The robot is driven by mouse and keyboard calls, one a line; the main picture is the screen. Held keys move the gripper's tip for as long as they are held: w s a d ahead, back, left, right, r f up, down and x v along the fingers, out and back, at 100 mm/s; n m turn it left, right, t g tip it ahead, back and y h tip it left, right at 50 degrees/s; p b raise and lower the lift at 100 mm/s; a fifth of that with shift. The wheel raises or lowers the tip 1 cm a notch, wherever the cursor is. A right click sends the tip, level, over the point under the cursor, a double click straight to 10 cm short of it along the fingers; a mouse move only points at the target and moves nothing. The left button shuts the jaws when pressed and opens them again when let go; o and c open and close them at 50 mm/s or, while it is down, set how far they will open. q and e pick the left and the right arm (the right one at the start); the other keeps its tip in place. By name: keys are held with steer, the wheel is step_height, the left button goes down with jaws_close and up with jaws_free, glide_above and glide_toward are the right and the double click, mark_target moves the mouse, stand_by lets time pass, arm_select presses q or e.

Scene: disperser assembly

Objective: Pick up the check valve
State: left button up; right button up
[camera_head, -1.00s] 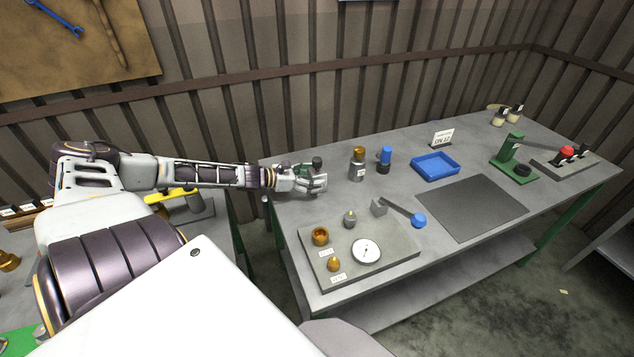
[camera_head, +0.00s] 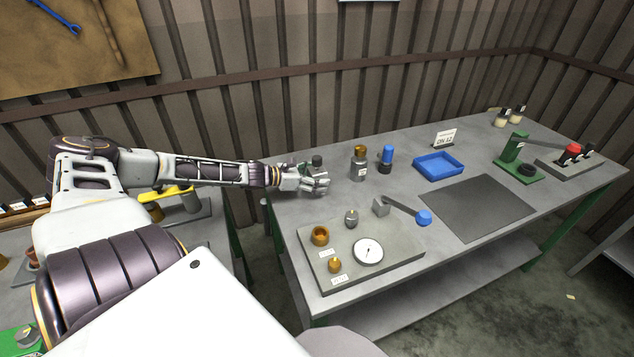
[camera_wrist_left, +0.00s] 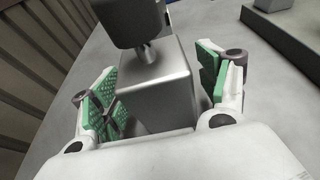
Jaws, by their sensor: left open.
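The knob also shows just behind the gripper in the head view (camera_head: 317,161); the hand hides the block's lower part. I cannot tell whether this is the check valve. A small grey fitting (camera_head: 351,218) stands on the grey plate to the right. My right gripper is not in view.
The grey plate (camera_head: 400,262) also holds brass parts (camera_head: 320,236) and a round white dial (camera_head: 368,251). Near it is a blue-ended lever (camera_head: 424,217).

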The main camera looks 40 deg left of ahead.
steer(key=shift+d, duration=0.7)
arm_select(q)
steer(key=shift+c, duration=0.4)
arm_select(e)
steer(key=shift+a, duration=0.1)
arm_select(q)
steer(key=c, duration=1.4)
steer(key=shift+r, duration=0.1)
steer(key=shift+c, duration=0.2)
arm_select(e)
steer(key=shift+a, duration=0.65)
